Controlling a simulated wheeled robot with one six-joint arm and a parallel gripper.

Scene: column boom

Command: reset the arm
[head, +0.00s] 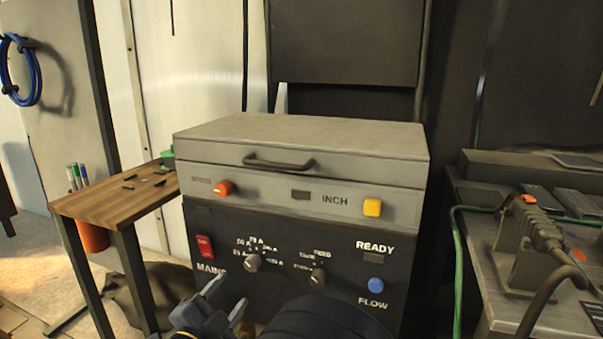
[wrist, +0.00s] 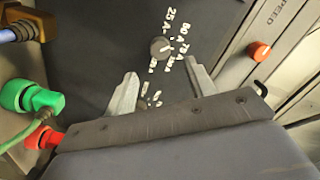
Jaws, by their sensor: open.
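My gripper (head: 229,295) is low in the head view, in front of the lower left part of a dark control panel (head: 228,222). Its two pale fingers are spread apart with nothing between them. In the wrist view my gripper (wrist: 160,72) is open, its fingertips pointing toward a round selector knob (wrist: 160,48) with amp markings around it. The fingers look apart from the knob; the exact gap is unclear. The same knob shows in the head view (head: 253,262), just above and right of the gripper.
The panel carries a red MAIN switch (head: 204,246), a second selector (head: 318,276), a blue FLOW button (head: 376,285), an orange SPEED knob (head: 223,188) and a yellow INCH button (head: 372,207). A wooden side table (head: 100,203) stands left, a torch bench (head: 500,312) right.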

